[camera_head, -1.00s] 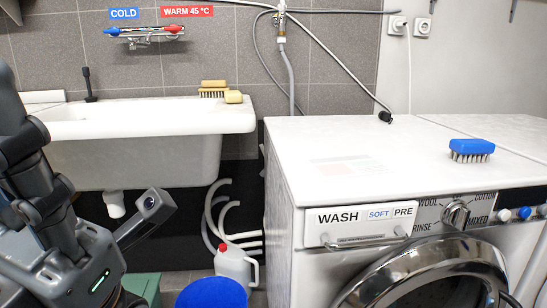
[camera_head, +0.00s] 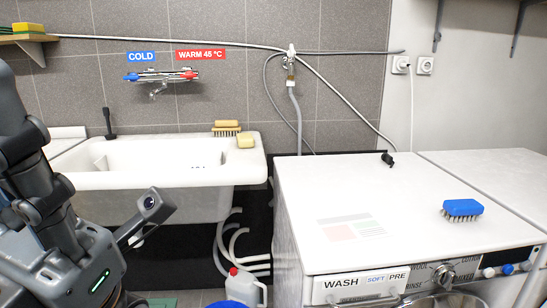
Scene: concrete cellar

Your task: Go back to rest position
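My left arm (camera_head: 50,215) stands folded at the left edge, in front of the sink. A bracket with a camera lens (camera_head: 150,203) sticks out from its lower part. Its gripper fingers do not show. My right arm and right gripper are outside the view. No object is seen in my hold.
The white sink (camera_head: 160,178) is at the left, with a brush (camera_head: 227,128) and soap (camera_head: 245,141) on its rim. The washing machine (camera_head: 330,215) is at the right, with a blue brush (camera_head: 462,208) on top. A white jug (camera_head: 243,287) stands on the floor between them.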

